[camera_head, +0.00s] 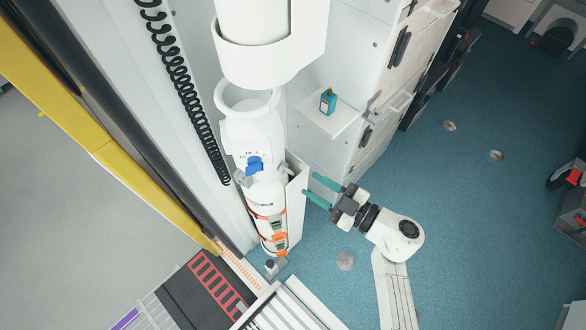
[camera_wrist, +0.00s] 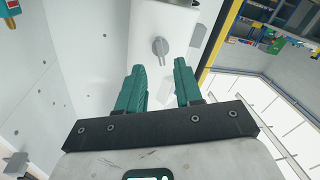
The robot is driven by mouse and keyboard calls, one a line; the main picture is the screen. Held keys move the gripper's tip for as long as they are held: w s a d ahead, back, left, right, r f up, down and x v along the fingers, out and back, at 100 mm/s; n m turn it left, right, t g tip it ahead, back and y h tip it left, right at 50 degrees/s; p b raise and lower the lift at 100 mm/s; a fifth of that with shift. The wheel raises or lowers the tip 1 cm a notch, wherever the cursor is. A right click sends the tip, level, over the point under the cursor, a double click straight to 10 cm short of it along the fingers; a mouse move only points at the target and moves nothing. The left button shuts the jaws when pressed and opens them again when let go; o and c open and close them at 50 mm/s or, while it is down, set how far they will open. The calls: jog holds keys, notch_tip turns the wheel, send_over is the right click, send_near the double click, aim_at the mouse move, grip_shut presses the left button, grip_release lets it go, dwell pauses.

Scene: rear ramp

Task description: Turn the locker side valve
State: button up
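A small grey lever-shaped valve knob (camera_wrist: 160,46) sits on a white panel (camera_wrist: 150,15) in the wrist view, straight beyond my fingers. My gripper (camera_wrist: 160,68) has two teal fingers spread apart with nothing between them. The knob appears between and beyond the fingertips, and I see no contact. In the head view my gripper (camera_head: 318,190) is open and points left at the white panel beside the white cylinder (camera_head: 252,130). The knob's face cannot be made out in the head view.
The cylinder carries a blue valve part (camera_head: 255,164) and orange straps. A teal bottle (camera_head: 328,101) stands on a small white shelf (camera_head: 325,123) above my gripper. A black coiled hose (camera_head: 182,90) hangs at left.

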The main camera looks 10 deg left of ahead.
aim_at(293, 173)
jog(key=x, duration=0.6)
jog(key=shift+w+a, duration=0.1)
jog(key=shift+a, duration=0.15)
jog(key=shift+c, duration=0.5)
grip_shut()
